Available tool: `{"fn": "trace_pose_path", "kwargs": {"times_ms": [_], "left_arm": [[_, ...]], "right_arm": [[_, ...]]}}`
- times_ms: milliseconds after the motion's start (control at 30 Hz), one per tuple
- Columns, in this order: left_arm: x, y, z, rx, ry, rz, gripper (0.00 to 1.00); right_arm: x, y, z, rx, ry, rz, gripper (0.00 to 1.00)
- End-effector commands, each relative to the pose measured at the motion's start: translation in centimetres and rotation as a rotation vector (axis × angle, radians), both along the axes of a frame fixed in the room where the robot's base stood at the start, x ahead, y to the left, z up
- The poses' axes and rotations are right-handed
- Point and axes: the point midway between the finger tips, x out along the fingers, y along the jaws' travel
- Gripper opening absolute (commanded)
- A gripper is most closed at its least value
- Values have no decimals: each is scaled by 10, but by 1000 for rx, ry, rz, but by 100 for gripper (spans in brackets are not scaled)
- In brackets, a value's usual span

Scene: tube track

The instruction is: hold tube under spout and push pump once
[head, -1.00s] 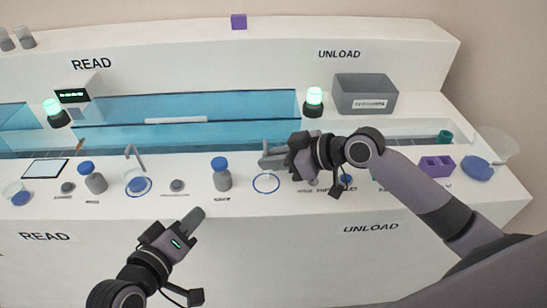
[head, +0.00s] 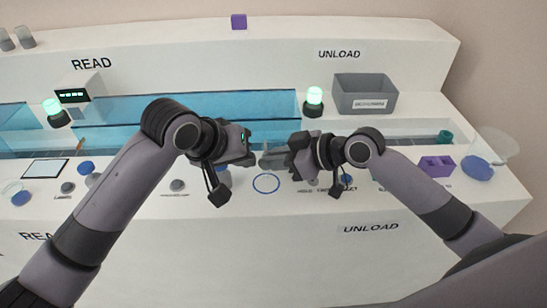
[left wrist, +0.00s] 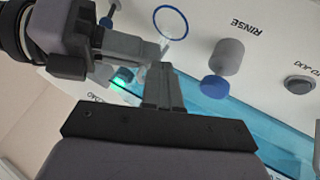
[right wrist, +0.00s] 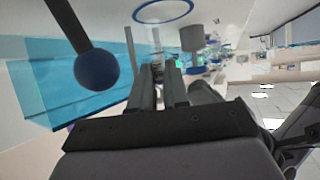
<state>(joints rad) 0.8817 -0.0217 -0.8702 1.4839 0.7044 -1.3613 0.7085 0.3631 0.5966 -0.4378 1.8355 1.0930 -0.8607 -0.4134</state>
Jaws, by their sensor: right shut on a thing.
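My right gripper (head: 268,157) is low over the counter behind the blue ring, its fingers together on what looks like a thin, pale tube (left wrist: 165,44), mostly hidden. The right fingers also show in the left wrist view. My left gripper (head: 252,147) has its fingertips close to the right ones; its fingers (left wrist: 160,72) look closed with nothing between them. A grey bottle with a blue cap (left wrist: 215,87) stands by the RINSE label, partly hidden by my left arm in the head view. I cannot make out which part is spout or pump.
The blue ring (head: 266,183) marks the counter in front of the grippers. A dark rod with a blue ball (right wrist: 97,68) is close to the right wrist camera. A blue channel (head: 270,105) runs behind. A grey bin (head: 365,97) and purple rack (head: 437,166) stand right.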

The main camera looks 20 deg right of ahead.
Motion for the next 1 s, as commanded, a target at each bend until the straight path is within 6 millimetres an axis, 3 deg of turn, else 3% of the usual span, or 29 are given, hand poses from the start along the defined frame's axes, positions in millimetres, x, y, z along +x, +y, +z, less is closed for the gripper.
{"fn": "trace_pose_path", "kwargs": {"times_ms": [300,567,767,1000], "left_arm": [[23,26,43,298,-4,54,0],[33,44,67,426,-7,113,0],[34,48,62,445,-5,124,0],[34,48,34,445,-5,123,0]], "right_arm": [[0,0,0,0,0,0,0],[0,0,0,0,0,0,0],[0,0,0,0,0,0,0],[0,0,0,0,0,0,0]]}}
